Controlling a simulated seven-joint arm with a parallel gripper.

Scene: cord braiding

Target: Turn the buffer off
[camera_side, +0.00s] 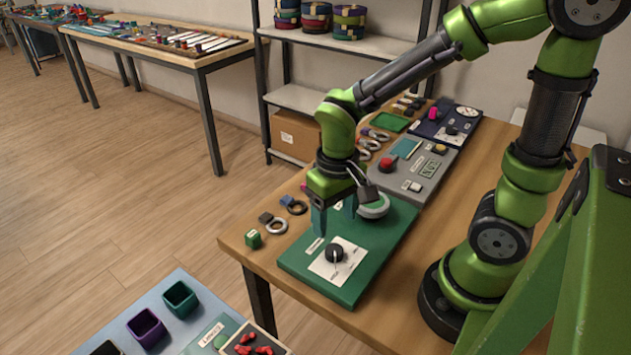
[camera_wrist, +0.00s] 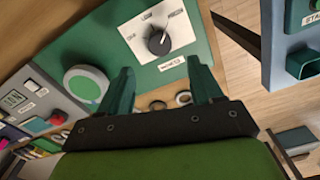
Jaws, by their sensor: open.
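A green panel (camera_side: 375,262) lies on the wooden table, and it also shows in the wrist view (camera_wrist: 215,70). It carries a black dial knob (camera_side: 334,252) on a white plate with printed marks; the knob shows in the wrist view (camera_wrist: 158,41). A round white-rimmed button with a green centre (camera_side: 374,206) sits farther back on the panel, and it shows in the wrist view (camera_wrist: 86,84). My gripper (camera_side: 337,212) is open and empty above the panel, between button and knob. Its two dark green fingers (camera_wrist: 160,72) are apart and touch neither. I cannot tell which control is the buffer's.
A grey panel (camera_side: 435,158) with a red knob stands behind the green one, and a dark blue panel (camera_side: 462,128) beyond it. A low tray with coloured bins (camera_side: 180,299) stands at front left.

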